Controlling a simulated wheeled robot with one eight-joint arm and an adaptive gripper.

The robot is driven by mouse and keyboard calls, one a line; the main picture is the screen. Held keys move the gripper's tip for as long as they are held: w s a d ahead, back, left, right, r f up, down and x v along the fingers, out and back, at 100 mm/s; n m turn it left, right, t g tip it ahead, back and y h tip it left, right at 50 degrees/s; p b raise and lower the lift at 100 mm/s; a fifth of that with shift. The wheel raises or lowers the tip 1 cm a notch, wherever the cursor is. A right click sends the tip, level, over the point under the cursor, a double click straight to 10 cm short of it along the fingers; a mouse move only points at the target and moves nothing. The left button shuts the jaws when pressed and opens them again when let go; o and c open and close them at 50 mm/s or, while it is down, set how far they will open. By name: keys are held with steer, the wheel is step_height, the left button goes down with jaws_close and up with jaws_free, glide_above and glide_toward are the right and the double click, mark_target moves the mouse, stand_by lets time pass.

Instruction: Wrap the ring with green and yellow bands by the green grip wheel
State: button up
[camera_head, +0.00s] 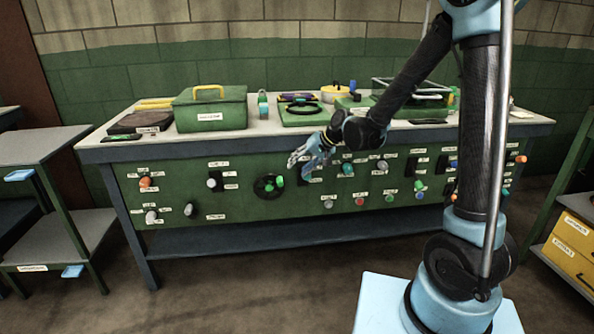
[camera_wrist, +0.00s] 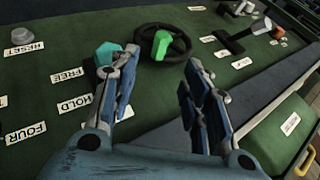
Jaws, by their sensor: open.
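The black wheel with a green grip (camera_head: 268,186) is mounted on the front of the green panel. It also shows in the wrist view (camera_wrist: 163,45), at the top middle, beyond my fingertips and apart from them. My gripper (camera_head: 301,157) is in front of the panel, up and to the right of the wheel in the head view. In the wrist view my gripper (camera_wrist: 158,75) has its fingers spread with nothing between them. I cannot make out any ring with green and yellow bands. A dark ring (camera_head: 304,113) lies on a green block on the tabletop; its bands cannot be told.
A teal knob (camera_wrist: 105,52) is partly behind my left finger. Labels and several knobs (camera_head: 360,200) cover the panel. A green box (camera_head: 210,108) and a yellow pot (camera_head: 338,92) stand on the tabletop (camera_head: 255,135). A grey shelf (camera_head: 40,146) stands left.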

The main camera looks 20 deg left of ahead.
steer(key=shift+d+r, duration=0.2)
